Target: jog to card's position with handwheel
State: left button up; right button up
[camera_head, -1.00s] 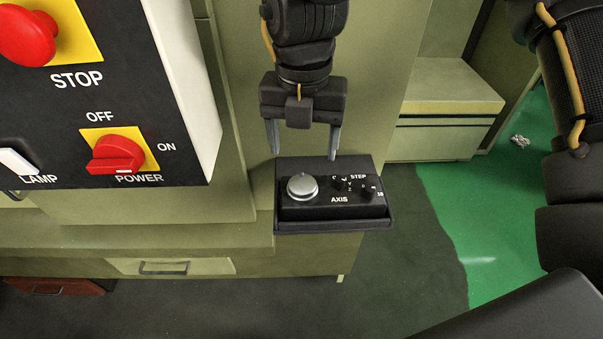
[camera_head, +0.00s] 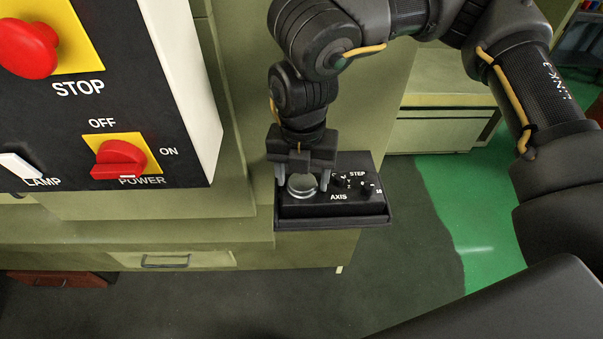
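The handwheel is a round silver knob (camera_head: 302,187) on a small black pendant box (camera_head: 335,210) marked AXIS and STEP, held in a dark tray at the cart's edge. My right gripper (camera_head: 303,184) points down over the knob with one finger on each side of it. The fingers are spread, and I cannot tell whether they touch the knob. A small black STEP knob (camera_head: 366,188) sits to the right on the same box. No card is visible in this view. My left gripper is not in view.
A control panel at the left carries a red STOP button (camera_head: 28,48), a red POWER switch (camera_head: 120,159) and a white LAMP switch (camera_head: 20,167). The green cabinet (camera_head: 225,130) stands behind the pendant. The floor to the right is clear.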

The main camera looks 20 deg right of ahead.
jog(key=c, duration=0.7)
jog(key=shift+n, duration=0.3)
jog(key=n+b, duration=0.1)
jog(key=n, duration=0.1)
jog(key=shift+n, duration=0.3)
jog(key=n+b, duration=0.1)
jog(key=n, duration=0.2)
jog(key=shift+n, duration=0.4)
jog(key=n, duration=0.3)
jog(key=shift+n, duration=2.1)
